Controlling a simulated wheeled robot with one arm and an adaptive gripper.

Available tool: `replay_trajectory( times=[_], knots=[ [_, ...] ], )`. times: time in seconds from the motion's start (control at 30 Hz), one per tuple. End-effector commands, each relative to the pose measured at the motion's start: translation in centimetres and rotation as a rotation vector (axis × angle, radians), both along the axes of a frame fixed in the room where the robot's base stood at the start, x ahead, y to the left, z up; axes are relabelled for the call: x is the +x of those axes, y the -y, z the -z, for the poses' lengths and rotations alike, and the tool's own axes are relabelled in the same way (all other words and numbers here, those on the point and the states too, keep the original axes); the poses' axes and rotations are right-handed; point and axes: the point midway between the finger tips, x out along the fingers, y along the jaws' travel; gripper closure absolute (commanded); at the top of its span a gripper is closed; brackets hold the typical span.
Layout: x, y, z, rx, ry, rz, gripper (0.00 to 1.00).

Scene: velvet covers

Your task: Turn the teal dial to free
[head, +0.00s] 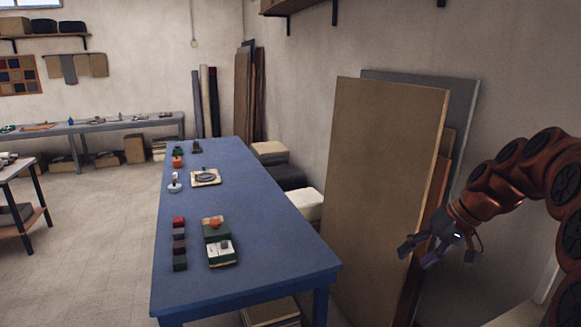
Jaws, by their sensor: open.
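I cannot make out a teal dial for certain in the head view. A small teal-looking item (8,128) lies at the left end of the far grey bench, too small to identify. On the blue table (255,270), a pale square board (196,183) bears a dark round piece (206,177); its colour reads grey, and any markings are unreadable. My gripper (431,257) is at the right, in front of the leaning boards. It is open and appears empty, well apart from the blue table's objects.
Leaning boards (380,180) flank the table's right side. The floor (90,250) to the left is clear. A grey bench (95,125) lines the back.

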Motion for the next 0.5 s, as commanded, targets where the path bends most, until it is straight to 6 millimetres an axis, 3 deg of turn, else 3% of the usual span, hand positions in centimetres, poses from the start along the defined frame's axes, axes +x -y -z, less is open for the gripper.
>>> replay_trajectory(
  times=[0.03,0.2,0.5],
  knots=[
    [-1.4,-1.7,0.1,-0.015,-0.023,-0.015,0.40],
    [-6.1,-5.8,1.1,-0.070,-0.102,-0.041,0.40],
    [-15.6,-10.3,3.7,-0.198,-0.226,-0.071,0.40]
  ],
)
